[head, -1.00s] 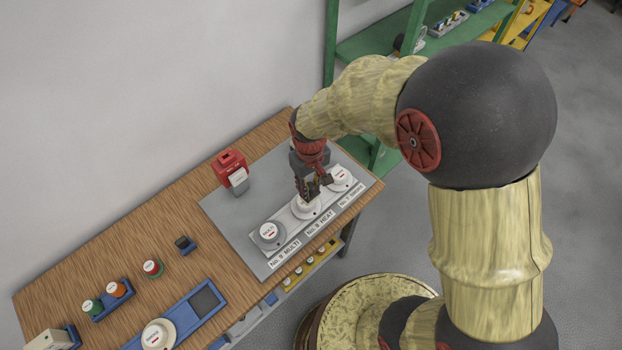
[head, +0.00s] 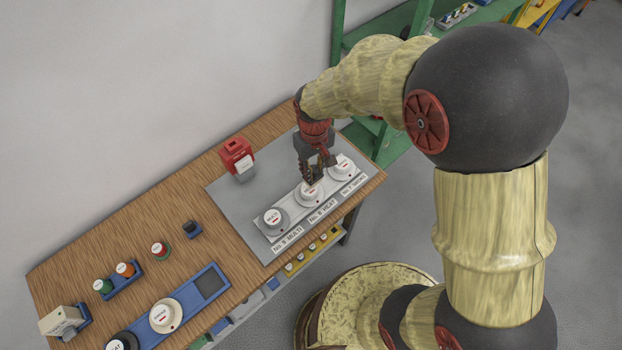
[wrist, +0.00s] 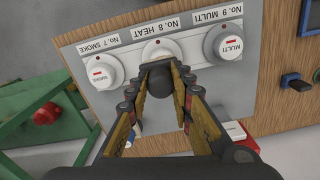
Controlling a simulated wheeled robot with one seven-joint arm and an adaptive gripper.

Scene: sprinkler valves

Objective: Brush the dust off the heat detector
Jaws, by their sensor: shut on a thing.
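The heat detector (head: 310,194) is a round white disc with a red mark, in the middle of a row on a pale strip, above the label "No. 8 HEAT". It also shows in the wrist view (wrist: 160,52), its near side partly hidden by my gripper. My gripper (head: 312,180) points down right over it, and I cannot tell whether anything touches it. In the wrist view the fingers (wrist: 160,74) are closed around a dark, rounded thing (wrist: 182,98). Its working end is hidden, and I cannot make out dust on the detector.
The multi detector (head: 274,219) and smoke detector (head: 342,166) flank it closely on the grey plate (head: 232,212). A red box (head: 236,154) stands behind. Blue trays (head: 210,283) and small coloured pieces lie to the left on the wooden table. A green shelf (head: 385,145) stands beyond.

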